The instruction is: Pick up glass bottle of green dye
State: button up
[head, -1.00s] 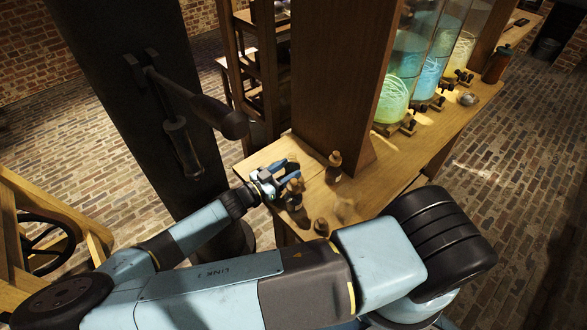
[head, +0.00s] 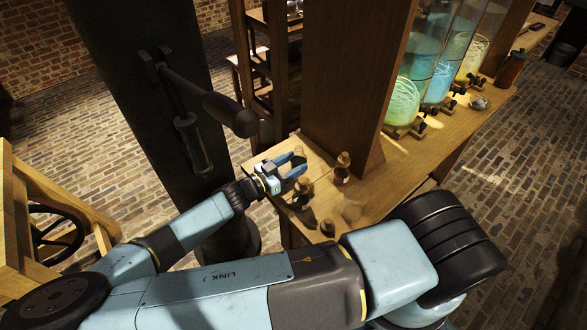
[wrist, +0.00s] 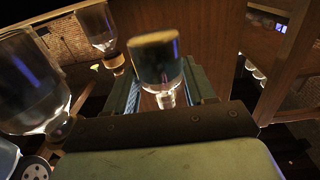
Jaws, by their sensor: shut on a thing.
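In the wrist view a small glass bottle (wrist: 157,68) with dark, greenish contents stands between the two fingers of my gripper (wrist: 165,92). The fingers are shut on it. The picture shows it with its neck downward. In the head view my gripper (head: 296,166) is over the near left end of the wooden bench, and the held bottle is hard to make out there. Small corked bottles stand close by: one (head: 303,192) just below the fingers, one (head: 342,168) to the right, and one (head: 327,227) nearer my arm.
A thick wooden post (head: 350,85) rises from the bench (head: 408,175) just behind the bottles. Tall glass jars with green, blue and yellow glowing contents (head: 404,100) stand farther along, with a brown bottle (head: 510,70) beyond. A dark iron column (head: 135,110) is left of my gripper.

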aim_at(296, 154)
notch_tip(296, 154, up, 4)
jog(key=shift+f, duration=0.15)
jog(key=v, duration=1.9)
jog(key=shift+s, duration=0.25)
jog(key=shift+d+f, duration=0.1)
